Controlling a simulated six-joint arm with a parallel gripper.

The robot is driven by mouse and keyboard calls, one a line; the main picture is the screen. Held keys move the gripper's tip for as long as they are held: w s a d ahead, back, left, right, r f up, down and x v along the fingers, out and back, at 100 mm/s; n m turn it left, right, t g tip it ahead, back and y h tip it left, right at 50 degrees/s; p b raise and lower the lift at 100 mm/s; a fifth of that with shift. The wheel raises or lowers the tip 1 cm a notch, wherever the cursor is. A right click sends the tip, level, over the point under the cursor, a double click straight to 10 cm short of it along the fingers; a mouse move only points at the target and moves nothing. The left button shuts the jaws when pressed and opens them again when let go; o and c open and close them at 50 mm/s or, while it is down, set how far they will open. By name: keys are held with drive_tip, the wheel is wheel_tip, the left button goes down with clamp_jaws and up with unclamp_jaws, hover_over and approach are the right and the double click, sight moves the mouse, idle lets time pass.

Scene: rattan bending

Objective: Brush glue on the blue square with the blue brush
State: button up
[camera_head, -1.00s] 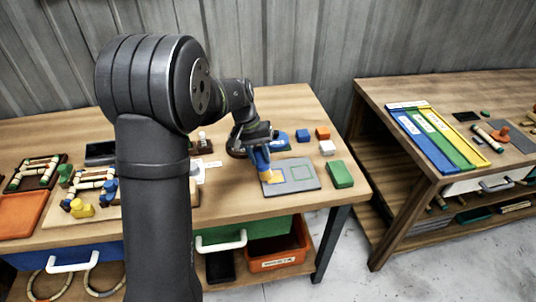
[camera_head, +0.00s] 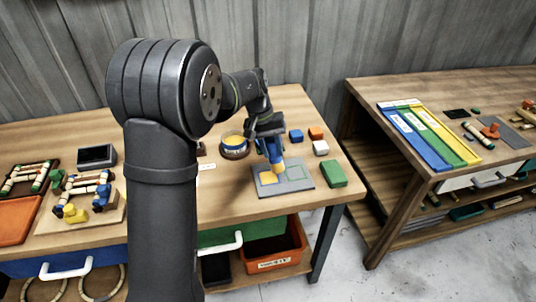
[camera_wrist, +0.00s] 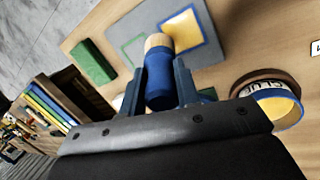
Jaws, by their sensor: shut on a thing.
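My gripper (camera_head: 269,140) is shut on the blue brush (camera_head: 274,153) and holds it bristles-down over the grey plate (camera_head: 300,186). In the wrist view, my gripper (camera_wrist: 160,88) has its fingers on both sides of the blue handle (camera_wrist: 159,76), with tan bristles (camera_wrist: 158,42) at its end. The blue square (camera_wrist: 182,28) is outlined on the plate and holds a yellow patch; the patch also shows in the head view (camera_head: 267,178). A green-outlined square (camera_wrist: 132,46) lies beside it. I cannot tell whether the bristles touch the plate.
The round glue pot (camera_head: 234,145) stands left of my gripper; its label shows in the wrist view (camera_wrist: 262,88). A green block (camera_head: 333,174) lies right of the plate.

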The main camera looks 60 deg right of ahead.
drive_tip(key=shift+r, duration=2.8)
